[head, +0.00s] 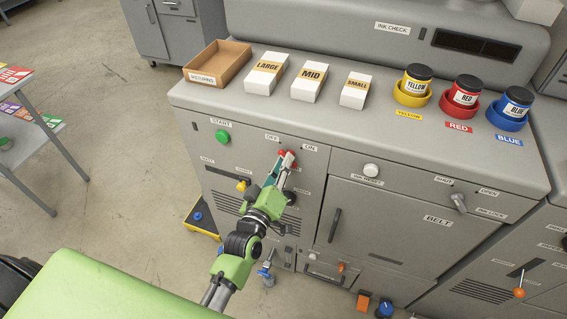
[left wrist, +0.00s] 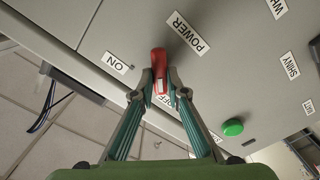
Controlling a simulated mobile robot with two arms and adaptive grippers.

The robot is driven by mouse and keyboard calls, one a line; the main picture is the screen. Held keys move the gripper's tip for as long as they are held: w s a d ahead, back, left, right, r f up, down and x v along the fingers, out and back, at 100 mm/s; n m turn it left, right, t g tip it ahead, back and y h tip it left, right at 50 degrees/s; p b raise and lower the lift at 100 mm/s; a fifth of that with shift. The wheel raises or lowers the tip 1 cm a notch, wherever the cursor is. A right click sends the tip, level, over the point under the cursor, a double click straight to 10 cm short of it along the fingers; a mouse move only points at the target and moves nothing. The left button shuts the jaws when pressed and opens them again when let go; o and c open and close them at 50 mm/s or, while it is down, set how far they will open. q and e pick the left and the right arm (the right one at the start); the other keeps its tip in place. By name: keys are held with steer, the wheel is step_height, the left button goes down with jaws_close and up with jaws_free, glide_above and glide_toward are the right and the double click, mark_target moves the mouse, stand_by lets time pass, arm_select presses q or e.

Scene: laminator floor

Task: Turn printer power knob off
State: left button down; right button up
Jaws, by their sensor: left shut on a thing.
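The red power knob (head: 289,157) is on the grey printer front, just below the OFF label (head: 271,138) and the ON label (head: 310,147). In the left wrist view the red knob (left wrist: 158,60) lies between the teal fingers, near the POWER label (left wrist: 187,33). The ON label (left wrist: 115,62) is to its left; the OFF label (left wrist: 166,101) is partly hidden behind the fingers. My left gripper (head: 281,162) is shut on the knob, and it also shows in the left wrist view (left wrist: 160,85). My right gripper is not in view.
A green START button (head: 222,136) is left of the knob, and a white INK RESET button (head: 371,170) is to its right. Boxes, a brown tray (head: 240,55) and ink jars stand on the top. A yellow knob (head: 243,185) is low on the front.

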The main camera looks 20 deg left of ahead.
arm_select(q)
steer(key=c, duration=2)
jaws_free()
steer(key=s, duration=1.2)
steer(key=shift+a, duration=0.2)
